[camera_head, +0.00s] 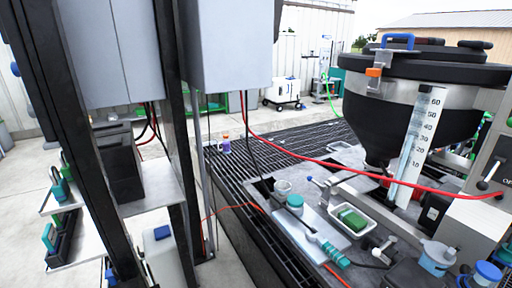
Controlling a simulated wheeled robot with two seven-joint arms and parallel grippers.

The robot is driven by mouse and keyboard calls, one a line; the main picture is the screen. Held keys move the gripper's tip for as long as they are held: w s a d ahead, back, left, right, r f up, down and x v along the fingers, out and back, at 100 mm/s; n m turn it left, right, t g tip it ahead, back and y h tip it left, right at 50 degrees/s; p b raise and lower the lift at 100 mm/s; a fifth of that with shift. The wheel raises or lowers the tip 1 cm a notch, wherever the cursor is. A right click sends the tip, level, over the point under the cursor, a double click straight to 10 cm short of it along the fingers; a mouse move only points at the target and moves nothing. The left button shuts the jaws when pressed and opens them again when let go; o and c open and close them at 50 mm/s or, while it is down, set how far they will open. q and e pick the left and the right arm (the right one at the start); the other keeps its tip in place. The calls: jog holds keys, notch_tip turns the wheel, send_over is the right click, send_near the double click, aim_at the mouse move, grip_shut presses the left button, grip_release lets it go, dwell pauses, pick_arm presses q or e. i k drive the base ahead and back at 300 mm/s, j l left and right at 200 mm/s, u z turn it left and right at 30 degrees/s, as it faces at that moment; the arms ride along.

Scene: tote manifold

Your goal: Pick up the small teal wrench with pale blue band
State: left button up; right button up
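A teal-handled tool (335,256) lies on the right-hand work surface, beside a pale board. Other teal items stand on the low left shelves: one on the upper shelf (60,190) and one on the lower shelf (48,236). I cannot tell whether either is a wrench. Neither of my grippers is in view.
A white tray (370,225) holds a green block (351,219). A teal-lidded jar (295,203) stands near it. A black hopper (415,105) rises behind. A red hose (330,164) crosses above the grating (290,145). A dark post (175,130) stands left of centre.

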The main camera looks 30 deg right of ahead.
aim_at(342, 262)
jog(key=i+l+z, duration=0.3)
jog(key=i, duration=0.35)
jog(key=i+z, duration=0.3)
jog(key=i, duration=0.35)
jog(key=i+z, duration=0.25)
jog(key=z, duration=0.15)
jog(key=i+j+z, duration=0.25)
jog(key=z, duration=0.15)
jog(key=i+j+z, duration=0.2)
jog(key=z, duration=0.25)
